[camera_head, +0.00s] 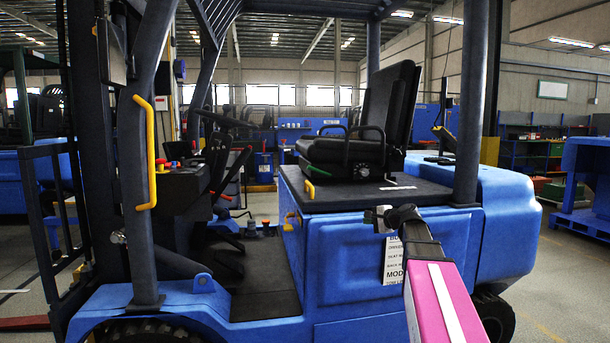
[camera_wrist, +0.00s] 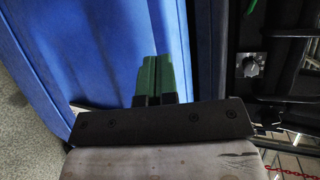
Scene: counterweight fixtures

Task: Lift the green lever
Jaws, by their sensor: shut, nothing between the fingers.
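My gripper (camera_wrist: 154,60) has green fingers lying close together, shut and empty. It is left of the knob and apart from it in the wrist view. In the head view my gripper (camera_head: 376,216) is small, beside the forklift's blue body below the seat.
The black seat (camera_head: 372,125) stands on the forklift's blue body (camera_head: 350,250). A front post (camera_head: 145,170) with a yellow handle (camera_head: 152,150) and a rear post (camera_head: 470,110) rise around the cab. A steering wheel (camera_head: 222,118) is at left. Open floor (camera_head: 560,270) lies at right.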

